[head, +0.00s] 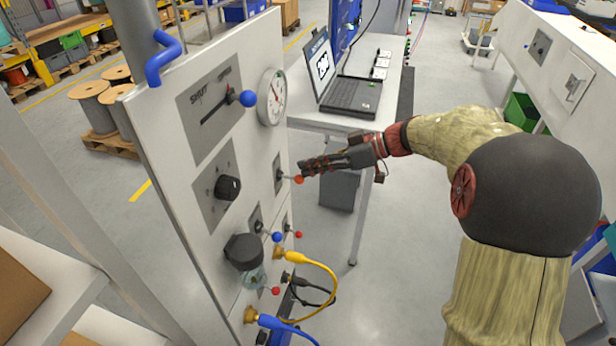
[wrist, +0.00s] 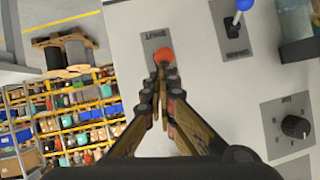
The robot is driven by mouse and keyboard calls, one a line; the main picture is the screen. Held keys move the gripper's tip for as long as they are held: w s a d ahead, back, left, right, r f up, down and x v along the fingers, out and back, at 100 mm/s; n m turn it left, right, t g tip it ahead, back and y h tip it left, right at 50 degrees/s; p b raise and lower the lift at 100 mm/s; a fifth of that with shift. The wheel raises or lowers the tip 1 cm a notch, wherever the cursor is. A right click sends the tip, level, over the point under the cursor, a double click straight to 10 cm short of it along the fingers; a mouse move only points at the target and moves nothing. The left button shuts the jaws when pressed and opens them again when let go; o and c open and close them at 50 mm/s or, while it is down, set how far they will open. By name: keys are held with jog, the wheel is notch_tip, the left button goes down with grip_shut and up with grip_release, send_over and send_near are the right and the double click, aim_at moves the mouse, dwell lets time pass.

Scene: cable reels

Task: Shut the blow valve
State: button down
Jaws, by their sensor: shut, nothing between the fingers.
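A white upright panel (head: 165,130) carries several controls. A small lever with a red ball (head: 299,180) stands out from a grey plate (head: 278,172) on its right part. In the wrist view the red ball (wrist: 164,56) is just past my fingertips, in front of a grey plate (wrist: 157,40) whose lettering I cannot read surely. My gripper (head: 304,167) is shut and empty, its tips close to this ball; whether they touch I cannot tell. I cannot read which control is named blow valve. A larger lever with a blue ball (head: 248,98) sits on a plate marked SHUT at one end.
Yellow (head: 318,266) and blue (head: 285,326) cables hang low. A table with a laptop (head: 345,90) stands behind my gripper.

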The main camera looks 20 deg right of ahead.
jog(key=shift+d+f+y+b, duration=0.15)
jog(key=shift+y+b, duration=0.15)
jog(key=shift+b, duration=0.45)
jog(key=shift+r, duration=0.7)
jog(key=shift+r, duration=0.1)
